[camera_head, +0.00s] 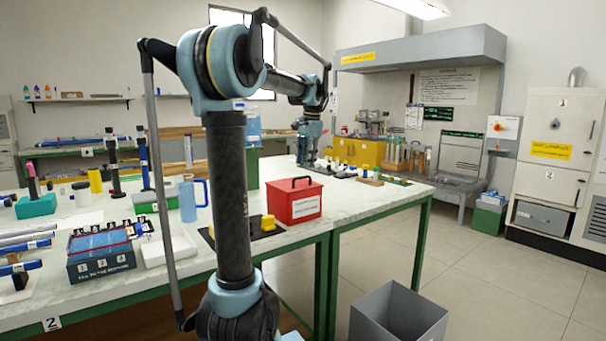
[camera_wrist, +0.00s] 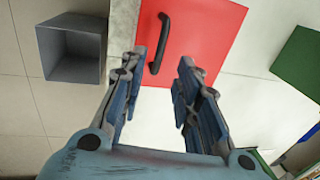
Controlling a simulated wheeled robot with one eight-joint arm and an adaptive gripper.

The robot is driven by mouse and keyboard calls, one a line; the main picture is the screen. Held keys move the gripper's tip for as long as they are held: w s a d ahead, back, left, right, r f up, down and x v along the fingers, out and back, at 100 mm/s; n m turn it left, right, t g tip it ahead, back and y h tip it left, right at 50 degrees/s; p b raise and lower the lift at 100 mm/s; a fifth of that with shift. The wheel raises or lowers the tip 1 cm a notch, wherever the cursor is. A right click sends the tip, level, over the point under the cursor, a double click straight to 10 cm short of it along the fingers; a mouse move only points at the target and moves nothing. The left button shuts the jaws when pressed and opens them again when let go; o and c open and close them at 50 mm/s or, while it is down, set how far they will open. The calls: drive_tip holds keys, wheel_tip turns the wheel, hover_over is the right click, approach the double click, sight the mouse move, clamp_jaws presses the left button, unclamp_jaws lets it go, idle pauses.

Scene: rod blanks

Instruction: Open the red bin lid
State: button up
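The red bin (camera_head: 293,207) stands on the white worktop near its front edge, with a black arched handle (camera_head: 301,181) on top and a white label on its front. Its lid looks shut. My gripper (camera_head: 306,160) shows just above and beyond the bin in the head view. In the wrist view the red lid (camera_wrist: 205,35) fills the upper middle, and the black handle (camera_wrist: 160,43) lies ahead of my gripper (camera_wrist: 164,60). Its two fingers are apart, with nothing held. The handle is close to the left finger; whether they touch cannot be told.
A yellow block (camera_head: 268,222) on a dark mat sits left of the bin. A blue mug (camera_head: 192,200) and a labelled tray (camera_head: 100,250) stand farther left. An open grey bin (camera_head: 398,315) is on the floor beside the table, also in the wrist view (camera_wrist: 75,68).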

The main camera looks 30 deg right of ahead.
drive_tip(key=shift+w+f, duration=0.25)
drive_tip(key=shift+f, duration=1.05)
drive_tip(key=shift+w+f, duration=0.25)
drive_tip(key=shift+f, duration=1.05)
clamp_jaws()
